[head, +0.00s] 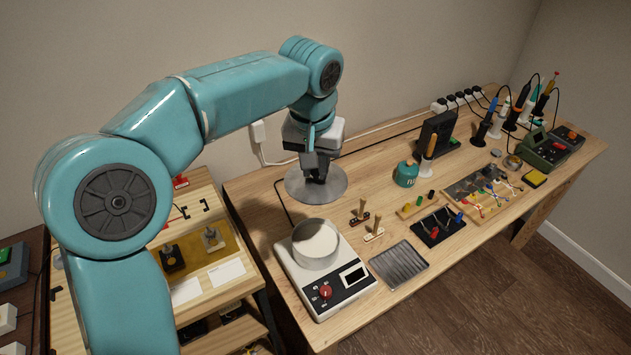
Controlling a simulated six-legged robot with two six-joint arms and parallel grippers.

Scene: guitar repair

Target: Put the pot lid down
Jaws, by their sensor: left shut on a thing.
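The pot lid (333,188) is a flat grey disc at the left back of the wooden workbench, behind the pot. My left gripper (317,177) is above the middle of the lid and shut on it; the fingers hide its knob. I cannot tell whether the lid touches the bench or hangs just over it. The pot (316,246) is round and whitish and sits open on a white heating unit (340,297) with a red knob. My right gripper is not in view.
A grey ridged tray (399,265), small clamps (374,230) and a teal flux pot (406,173) stand right of the heater. Soldering irons and a green meter (543,148) are at the far right. A cable runs along the bench left of the lid. Bare wood shows right of the lid.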

